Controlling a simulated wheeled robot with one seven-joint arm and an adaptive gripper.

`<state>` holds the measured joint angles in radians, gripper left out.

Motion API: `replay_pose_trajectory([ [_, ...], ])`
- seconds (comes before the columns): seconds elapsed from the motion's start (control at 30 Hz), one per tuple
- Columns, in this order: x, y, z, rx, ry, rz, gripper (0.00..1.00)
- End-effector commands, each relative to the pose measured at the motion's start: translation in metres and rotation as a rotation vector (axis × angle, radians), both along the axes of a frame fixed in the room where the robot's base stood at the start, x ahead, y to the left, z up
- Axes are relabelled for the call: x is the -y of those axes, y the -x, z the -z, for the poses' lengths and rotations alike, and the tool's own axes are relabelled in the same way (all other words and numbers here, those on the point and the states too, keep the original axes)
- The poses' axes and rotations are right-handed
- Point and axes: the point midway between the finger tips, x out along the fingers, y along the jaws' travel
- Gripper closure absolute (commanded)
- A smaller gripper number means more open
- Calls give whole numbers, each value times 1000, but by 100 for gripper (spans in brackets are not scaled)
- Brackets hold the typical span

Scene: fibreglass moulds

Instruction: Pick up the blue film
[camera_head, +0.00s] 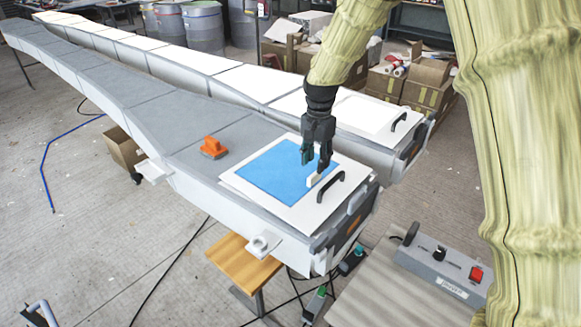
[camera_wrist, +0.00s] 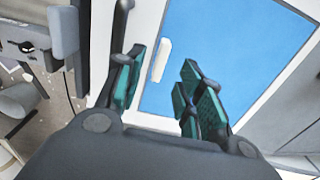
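The blue film (camera_head: 268,175) is a flat blue square on a white panel (camera_head: 235,186) at the near end of the front grey mould. In the wrist view the film (camera_wrist: 225,50) fills the upper middle. A small cream tab (camera_head: 315,180) sits at the film's edge near a black handle; it also shows in the wrist view (camera_wrist: 161,60). My gripper (camera_head: 317,160) points down over the film's right part, close to the tab. In the wrist view its green-padded fingers (camera_wrist: 158,92) are apart, with the tab seen between and beyond them. Nothing is held. I cannot tell whether the fingertips touch anything.
An orange tool (camera_head: 213,147) lies on the mould left of the panel. A black handle (camera_head: 331,187) rises right of the gripper. A second mould (camera_head: 225,75) runs behind. A grey control box (camera_head: 445,265) with a red switch stands at the lower right.

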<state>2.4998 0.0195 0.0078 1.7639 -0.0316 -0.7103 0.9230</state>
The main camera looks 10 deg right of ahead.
Motion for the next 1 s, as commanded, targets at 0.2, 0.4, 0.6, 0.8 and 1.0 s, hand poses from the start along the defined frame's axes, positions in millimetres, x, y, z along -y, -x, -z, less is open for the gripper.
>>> replay_pose_trajectory([
  [0.2, 1, -18, 22, -20, -1, 1, 62],
  [0.4, 3, -24, 47, -30, -1, 3, 62],
  [0.6, 4, -20, 65, -23, -1, 4, 62],
  [0.8, 4, -23, 76, -25, -1, 3, 62],
  [1.0, 4, -25, 78, -26, -1, 3, 62],
])
